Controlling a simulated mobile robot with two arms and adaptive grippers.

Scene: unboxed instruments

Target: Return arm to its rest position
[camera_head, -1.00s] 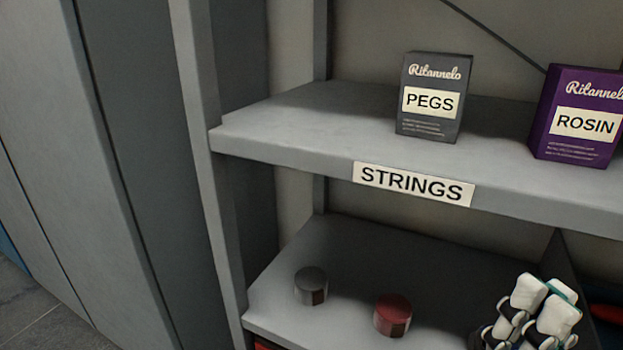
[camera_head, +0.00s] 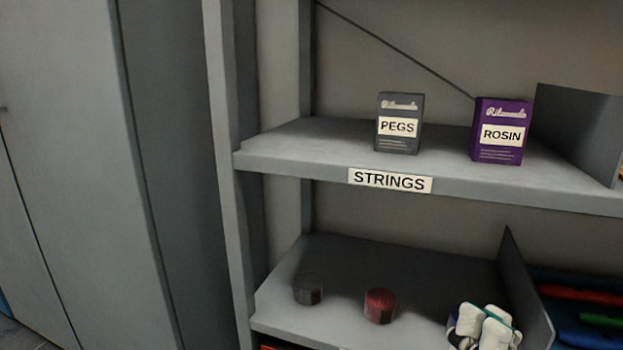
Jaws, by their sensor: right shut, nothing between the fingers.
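My right gripper (camera_head: 484,318) shows at the bottom right, in front of the lower shelf. Its white-padded fingers are shut with nothing between them, and the rest of it is cut off by the lower frame edge. It is to the right of the dark red round item (camera_head: 380,306) and apart from it. My left gripper is not in view.
The upper shelf (camera_head: 290,150), labelled STRINGS, holds a grey PEGS box (camera_head: 399,143) and a purple ROSIN box (camera_head: 502,150). A dark round item (camera_head: 308,289) stands on the lower shelf. An upright divider (camera_head: 522,290) and a blue tray (camera_head: 570,320) are right of my gripper.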

